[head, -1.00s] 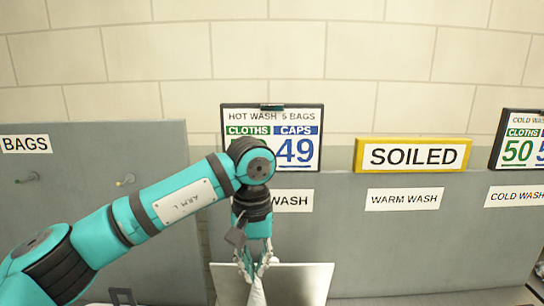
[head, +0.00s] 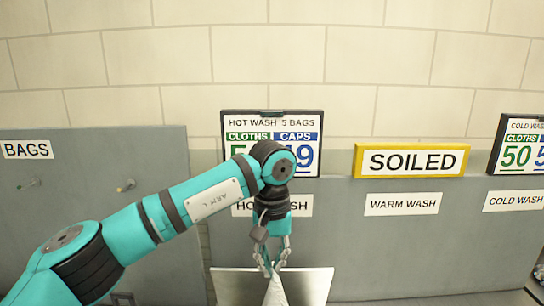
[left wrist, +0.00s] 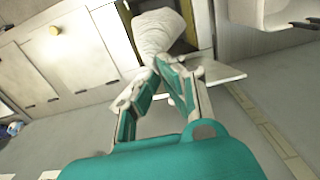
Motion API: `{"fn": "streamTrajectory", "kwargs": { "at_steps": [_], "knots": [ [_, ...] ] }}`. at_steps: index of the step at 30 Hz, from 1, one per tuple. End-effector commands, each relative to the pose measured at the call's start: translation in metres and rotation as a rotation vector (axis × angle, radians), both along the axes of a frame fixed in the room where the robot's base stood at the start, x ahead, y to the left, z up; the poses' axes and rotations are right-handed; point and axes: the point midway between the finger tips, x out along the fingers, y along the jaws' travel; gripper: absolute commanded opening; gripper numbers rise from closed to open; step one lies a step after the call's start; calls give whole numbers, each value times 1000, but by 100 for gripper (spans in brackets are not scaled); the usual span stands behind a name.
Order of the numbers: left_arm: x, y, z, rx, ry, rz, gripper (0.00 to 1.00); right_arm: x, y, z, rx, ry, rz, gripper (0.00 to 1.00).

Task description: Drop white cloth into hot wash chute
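My left gripper (head: 272,264) is shut on the white cloth (head: 276,292), which hangs below the fingertips. The cloth also shows beyond the fingers in the left wrist view (left wrist: 160,34). In the head view the cloth hangs in front of the pale flap (head: 312,284) of the hot wash chute, near the flap's middle. The chute's label (head: 298,205) is partly hidden behind my left arm. In the left wrist view the cloth overlaps a dark opening beside it; whether it is inside cannot be told. My right gripper is not in view.
A hot wash sign (head: 315,135) stands above the chute, partly covered by my arm. To the right are a yellow-framed soiled sign (head: 412,160), a warm wash label (head: 403,201) and a cold wash label (head: 515,198). A grey bags panel (head: 90,190) with pegs is at left.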

Motion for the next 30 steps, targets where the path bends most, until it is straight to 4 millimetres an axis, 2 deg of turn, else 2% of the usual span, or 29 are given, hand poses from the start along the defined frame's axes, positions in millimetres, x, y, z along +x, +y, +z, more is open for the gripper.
{"fn": "streamTrajectory", "kwargs": {
  "at_steps": [30],
  "knots": [
    [0,0,-98,0,0,0,0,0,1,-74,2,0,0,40]
  ]
}}
